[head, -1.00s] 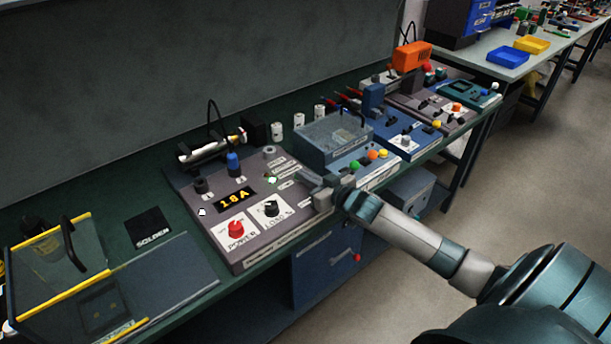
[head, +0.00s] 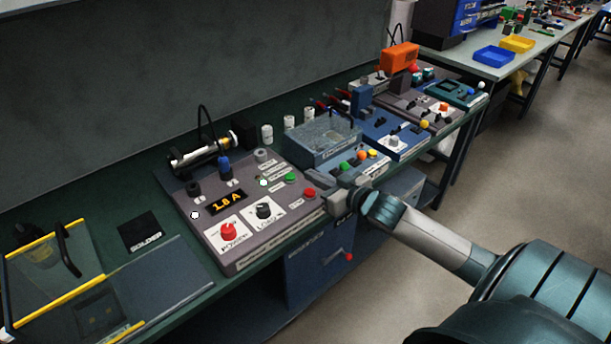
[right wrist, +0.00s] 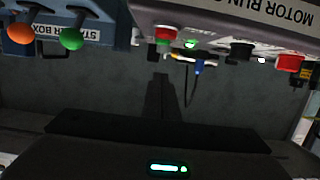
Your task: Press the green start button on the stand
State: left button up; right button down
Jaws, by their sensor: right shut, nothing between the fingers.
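The grey stand (head: 262,235) carries a green button (head: 291,177) on its right side, with a red button (head: 309,194) nearer its front edge. My right gripper (head: 309,176) is shut and empty. My left gripper is not in view.
The stand also has a red power knob (head: 228,231), a black load knob (head: 264,210) and a display (head: 226,201) reading 1.8 A. A blue starter box (head: 350,172) with green, orange and yellow buttons stands close to the gripper. A motor (head: 200,154) lies behind.

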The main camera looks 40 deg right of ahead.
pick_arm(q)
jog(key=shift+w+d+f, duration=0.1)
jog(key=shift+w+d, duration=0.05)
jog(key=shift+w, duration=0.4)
pick_arm(e)
jog(key=shift+v, duration=0.95)
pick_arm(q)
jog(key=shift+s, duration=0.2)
